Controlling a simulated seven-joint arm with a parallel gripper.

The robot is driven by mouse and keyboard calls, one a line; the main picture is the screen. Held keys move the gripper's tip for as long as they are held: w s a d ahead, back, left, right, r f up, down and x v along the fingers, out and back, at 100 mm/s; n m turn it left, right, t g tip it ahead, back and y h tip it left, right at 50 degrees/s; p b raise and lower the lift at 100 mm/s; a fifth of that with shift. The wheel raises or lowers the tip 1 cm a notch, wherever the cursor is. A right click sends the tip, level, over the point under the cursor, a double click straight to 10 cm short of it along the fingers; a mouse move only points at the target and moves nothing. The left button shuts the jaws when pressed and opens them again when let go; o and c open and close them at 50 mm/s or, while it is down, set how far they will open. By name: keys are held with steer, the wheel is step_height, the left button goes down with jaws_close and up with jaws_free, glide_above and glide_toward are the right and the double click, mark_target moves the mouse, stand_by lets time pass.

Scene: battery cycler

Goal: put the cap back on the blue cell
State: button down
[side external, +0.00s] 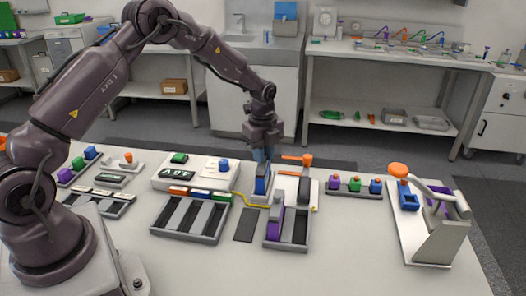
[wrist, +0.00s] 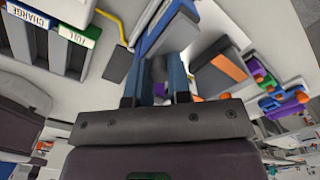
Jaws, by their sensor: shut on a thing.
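A tall blue cell (side external: 262,181) stands upright in a grey holder on a white base, left of an orange lever. My gripper (side external: 262,157) points down at its top end and is shut on it. In the wrist view, the blue cell (wrist: 165,28) runs between and beyond my fingertips (wrist: 156,88); the fingers hide part of it.
The orange lever (side external: 297,158) and a dark block (side external: 304,190) stand close right of my gripper. A tray (side external: 270,243) with a purple cell is in front. A slotted tray (side external: 190,235) and white device (side external: 170,180) lie left. A press (side external: 438,235) stands far right.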

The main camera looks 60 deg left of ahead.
stand_by(0.3)
steer(key=shift+c, duration=2.4)
jaws_free()
steer(key=shift+r, duration=3.55)
jaws_close()
